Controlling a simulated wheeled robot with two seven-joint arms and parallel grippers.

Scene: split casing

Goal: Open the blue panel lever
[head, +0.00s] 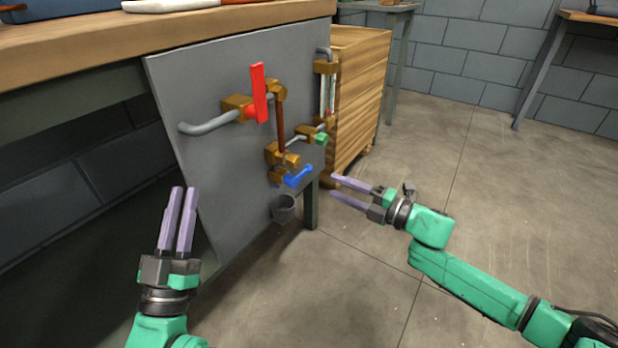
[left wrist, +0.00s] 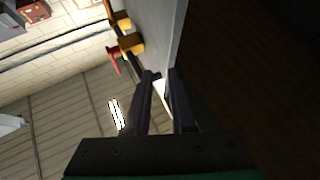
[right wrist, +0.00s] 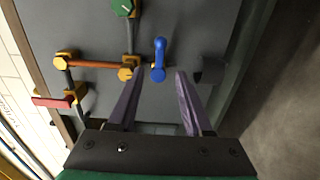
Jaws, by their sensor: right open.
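The blue lever (head: 298,176) sits low on the grey upright panel (head: 222,170), on a brass valve body. In the right wrist view the blue lever (right wrist: 159,58) lies ahead of the fingertips, roughly between their lines. My right gripper (head: 333,187) is open and empty, to the right of the lever in the head view and apart from it. My left gripper (head: 185,190) is at the panel's lower left edge, empty, with a narrow gap between its fingers. The left wrist view also shows this gap (left wrist: 162,74).
A red lever (head: 259,92) and a green knob (head: 321,138) are on the same panel's pipework. A small dark cup (head: 284,208) is below the blue lever. A wooden cabinet (head: 360,100) stands behind the panel. The floor on the right is clear.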

